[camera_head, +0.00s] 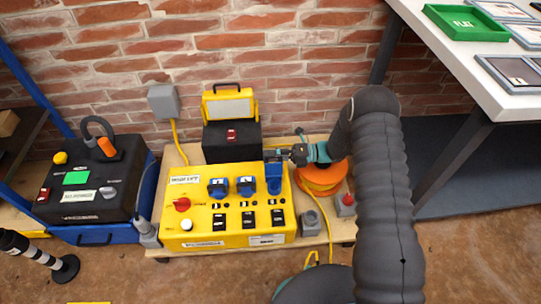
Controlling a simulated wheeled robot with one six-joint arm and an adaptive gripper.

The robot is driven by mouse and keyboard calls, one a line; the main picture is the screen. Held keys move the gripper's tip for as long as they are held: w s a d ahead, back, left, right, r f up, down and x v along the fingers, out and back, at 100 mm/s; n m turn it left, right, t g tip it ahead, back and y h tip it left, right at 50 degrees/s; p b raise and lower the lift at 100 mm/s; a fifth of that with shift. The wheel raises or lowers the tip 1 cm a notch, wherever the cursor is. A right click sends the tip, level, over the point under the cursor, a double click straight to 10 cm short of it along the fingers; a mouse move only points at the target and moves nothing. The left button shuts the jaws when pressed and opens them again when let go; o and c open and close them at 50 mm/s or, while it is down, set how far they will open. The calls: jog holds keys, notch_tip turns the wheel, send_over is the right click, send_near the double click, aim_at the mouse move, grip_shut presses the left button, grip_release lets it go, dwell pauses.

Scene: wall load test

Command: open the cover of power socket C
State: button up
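The yellow power box (222,228) sits on a wooden pallet and carries three blue sockets in a row. The left socket (217,188) and the middle socket (245,186) have their covers down. The right socket (274,187), in the place of C, looks taller: its blue cover (275,156) appears raised upright at the back. Its letter cannot be read. My gripper (285,154) comes in from the right, its tips at or touching the right edge of this cover. Whether the fingers are open or shut is too small to tell.
An orange cable reel (320,184) lies under my wrist, right of the box. A yellow work lamp (229,104) on a black case (231,142) stands behind. A black unit (92,187) is at left, a white table (500,60) at upper right. The floor in front is mostly clear.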

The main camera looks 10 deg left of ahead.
jog(key=shift+o, duration=0.7)
jog(key=v, duration=1.2)
